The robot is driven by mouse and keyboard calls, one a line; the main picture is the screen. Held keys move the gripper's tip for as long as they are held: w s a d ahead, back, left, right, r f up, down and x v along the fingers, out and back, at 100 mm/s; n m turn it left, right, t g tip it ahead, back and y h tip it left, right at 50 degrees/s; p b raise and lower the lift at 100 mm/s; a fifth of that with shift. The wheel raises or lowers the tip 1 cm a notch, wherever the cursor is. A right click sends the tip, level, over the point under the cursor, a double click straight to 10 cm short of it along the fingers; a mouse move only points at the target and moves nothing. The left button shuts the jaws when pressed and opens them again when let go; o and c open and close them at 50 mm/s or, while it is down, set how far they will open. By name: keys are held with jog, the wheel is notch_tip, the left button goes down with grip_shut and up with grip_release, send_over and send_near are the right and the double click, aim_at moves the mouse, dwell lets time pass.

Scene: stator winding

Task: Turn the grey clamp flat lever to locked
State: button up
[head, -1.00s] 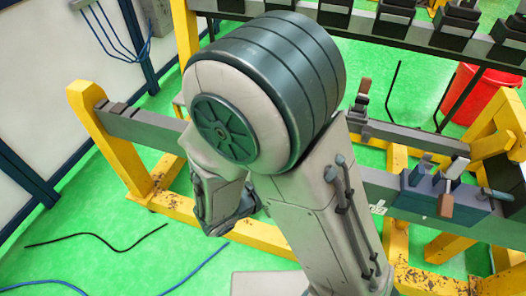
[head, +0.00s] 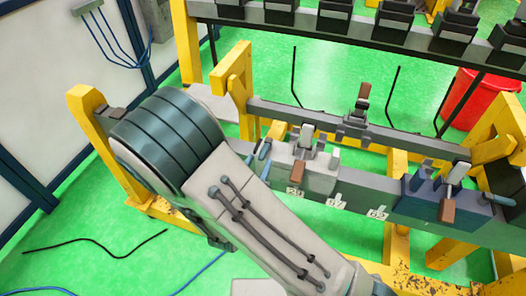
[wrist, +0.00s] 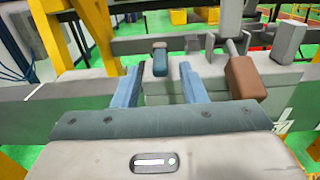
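The grey clamp (head: 316,178) sits on the rail in the middle of the head view, and its grey block (wrist: 160,88) also shows in the wrist view. A short flat lever with a blue-teal tip (wrist: 160,60) stands on it. My gripper (wrist: 160,69) is open, with one blue finger on each side of the lever and a gap on both sides. A brown-handled lever (wrist: 245,78) stands just right of the right finger. In the head view my forearm hides much of my gripper, and I cannot clearly make out the flat lever there.
A blue clamp (head: 445,198) with a brown handle stands farther right on the same rail. A second rail (head: 400,142) with an upright clamp (head: 360,112) runs behind. Yellow frame posts (head: 235,85) flank the rails. A red bin (head: 478,100) stands behind.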

aim_at(260, 160)
jog(key=shift+x, duration=2.15)
grip_shut()
jog(key=shift+a, duration=0.1)
